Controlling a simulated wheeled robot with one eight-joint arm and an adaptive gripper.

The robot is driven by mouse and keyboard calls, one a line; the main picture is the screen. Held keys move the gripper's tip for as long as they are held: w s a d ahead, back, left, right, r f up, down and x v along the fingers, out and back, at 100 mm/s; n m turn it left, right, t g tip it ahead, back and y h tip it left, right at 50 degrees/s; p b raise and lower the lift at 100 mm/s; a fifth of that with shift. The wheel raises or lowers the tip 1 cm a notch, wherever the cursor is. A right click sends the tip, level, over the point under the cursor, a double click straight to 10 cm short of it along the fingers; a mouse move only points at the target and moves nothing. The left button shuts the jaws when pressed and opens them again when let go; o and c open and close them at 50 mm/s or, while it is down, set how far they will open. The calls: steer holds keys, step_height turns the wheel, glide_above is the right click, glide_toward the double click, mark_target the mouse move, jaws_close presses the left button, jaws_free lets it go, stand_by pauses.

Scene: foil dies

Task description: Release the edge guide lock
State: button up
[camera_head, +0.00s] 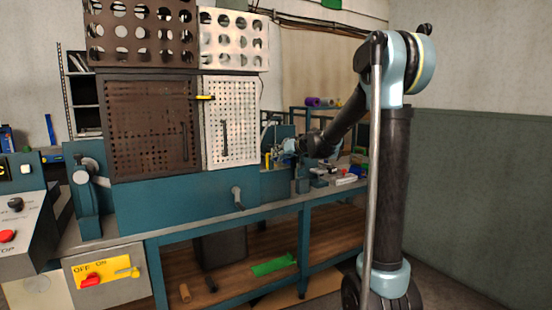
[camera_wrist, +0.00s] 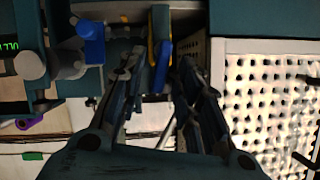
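In the wrist view my gripper (camera_wrist: 158,66) has its two dark fingers apart, with a gap between the tips. A blue and yellow upright piece (camera_wrist: 162,62) shows in or behind that gap, nearer the right finger; I cannot tell whether they touch. A blue block (camera_wrist: 91,42) on a grey round fitting is left of the fingers. I cannot tell which of these is the edge guide lock. In the head view my gripper (camera_head: 288,147) is small, at the right end of the teal machine (camera_head: 190,207), beside a small yellow piece (camera_head: 268,160).
A white perforated panel (camera_head: 232,122) stands close to the gripper's left in the head view and at right in the wrist view (camera_wrist: 270,100). A handle (camera_head: 237,198) juts from the machine's front. Small items lie on the bench at right. A control panel (camera_head: 25,235) stands at left.

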steer(key=shift+x, duration=1.5)
jaws_close()
